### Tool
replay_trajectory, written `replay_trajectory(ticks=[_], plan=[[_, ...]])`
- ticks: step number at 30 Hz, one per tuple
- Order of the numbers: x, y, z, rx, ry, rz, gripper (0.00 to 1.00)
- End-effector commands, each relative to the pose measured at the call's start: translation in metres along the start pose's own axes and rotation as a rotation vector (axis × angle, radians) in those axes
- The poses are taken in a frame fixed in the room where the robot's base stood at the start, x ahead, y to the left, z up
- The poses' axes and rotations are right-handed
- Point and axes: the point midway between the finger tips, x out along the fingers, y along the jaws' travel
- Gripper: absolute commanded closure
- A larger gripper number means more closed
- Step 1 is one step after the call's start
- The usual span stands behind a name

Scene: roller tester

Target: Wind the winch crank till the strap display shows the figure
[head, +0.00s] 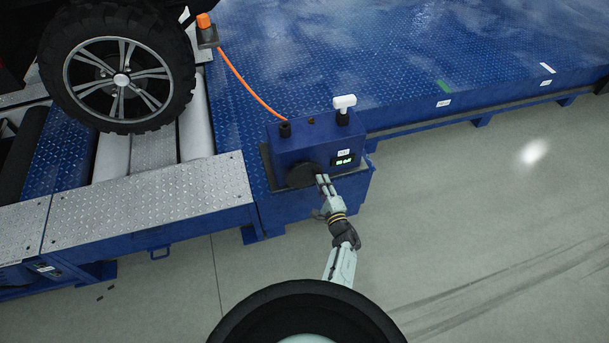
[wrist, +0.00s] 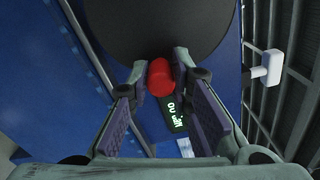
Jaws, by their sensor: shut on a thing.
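The winch box (head: 290,142) is blue and stands on the platform's front edge. Its dark round crank disc (head: 300,175) is on the front face and fills the top of the wrist view (wrist: 155,28). My gripper (head: 321,184) is at the right of the disc. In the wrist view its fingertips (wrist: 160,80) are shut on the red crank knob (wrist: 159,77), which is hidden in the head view. The strap display (head: 344,160) glows green right of the crank. It shows upside down and partly covered in the wrist view (wrist: 177,117); I cannot read its figure for sure.
A white T-handle (head: 344,103) stands on the box's right end. An orange strap (head: 245,85) runs from the box to an orange-topped fitting (head: 205,25) beside the tyre (head: 120,75). A tread-plate step (head: 150,205) lies left; open grey floor (head: 470,210) lies right.

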Motion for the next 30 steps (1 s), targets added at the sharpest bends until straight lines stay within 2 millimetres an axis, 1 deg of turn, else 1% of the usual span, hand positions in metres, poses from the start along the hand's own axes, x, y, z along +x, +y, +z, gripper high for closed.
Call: replay_trajectory(ticks=[1,4,14,18,22,30], plan=[[0.0,0.005,0.0,0.049,-0.001,0.005,1.0],[0.0,0.008,0.0,0.118,-0.002,0.004,1.0],[-0.001,0.01,0.001,0.153,-0.001,0.004,1.0],[-0.001,0.018,0.002,0.287,0.0,0.005,1.0],[0.0,0.022,0.004,0.379,-0.001,0.004,1.0],[0.0,0.022,0.004,0.389,-0.001,0.004,1.0]])
